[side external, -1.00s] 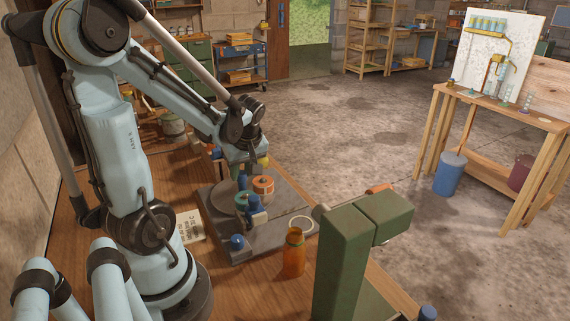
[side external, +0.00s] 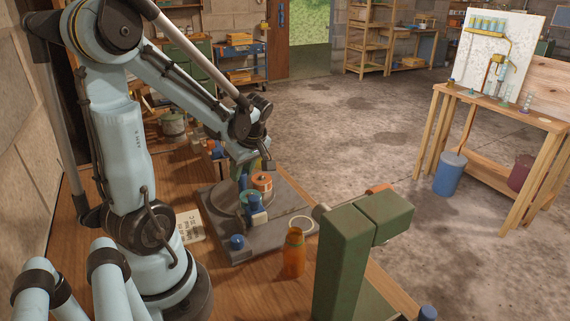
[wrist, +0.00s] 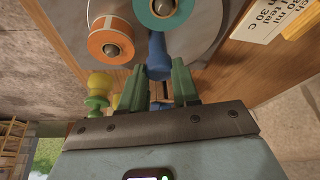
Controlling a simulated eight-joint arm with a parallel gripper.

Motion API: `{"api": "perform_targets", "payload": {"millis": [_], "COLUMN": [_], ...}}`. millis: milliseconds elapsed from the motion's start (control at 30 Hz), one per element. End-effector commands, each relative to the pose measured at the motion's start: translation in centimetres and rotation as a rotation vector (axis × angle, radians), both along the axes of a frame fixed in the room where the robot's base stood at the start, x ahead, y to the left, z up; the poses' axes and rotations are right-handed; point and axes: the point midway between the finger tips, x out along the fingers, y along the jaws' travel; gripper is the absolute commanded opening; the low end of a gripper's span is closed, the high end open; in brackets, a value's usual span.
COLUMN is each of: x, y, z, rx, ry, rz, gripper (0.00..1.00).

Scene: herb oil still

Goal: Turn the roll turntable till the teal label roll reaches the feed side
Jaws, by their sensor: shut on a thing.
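The grey round turntable (side external: 227,203) sits on a dark base on the bench. It carries the teal label roll (side external: 251,199) toward its near right side and an orange roll (side external: 261,182) behind it. In the wrist view the teal roll (wrist: 165,8) is cut off by the top edge, with the orange roll (wrist: 110,42) to its left. My gripper (wrist: 159,82) is shut on a blue upright handle (wrist: 157,52) at the turntable's edge. In the side view my gripper (side external: 247,168) is partly hidden by my arm, above and behind the rolls.
A blue knob (side external: 236,242) sits at the base's near corner. An amber bottle (side external: 294,253) stands right of the base, near a green post (side external: 342,260). A printed card (side external: 190,226) lies at left.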

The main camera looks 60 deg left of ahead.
Motion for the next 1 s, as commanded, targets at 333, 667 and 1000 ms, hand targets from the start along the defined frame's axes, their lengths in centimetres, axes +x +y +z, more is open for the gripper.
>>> {"api": "perform_targets", "payload": {"millis": [333, 667, 1000], "x": [0.0, 0.0, 0.2], "y": [0.1, 0.0, -0.9], "z": [0.0, 0.0, 2.3], "rx": [0.003, 0.000, 0.000], "ry": [-0.003, -0.001, 0.000], "rz": [0.003, 0.001, -0.001], "gripper": [0.44, 0.56, 0.56]}}
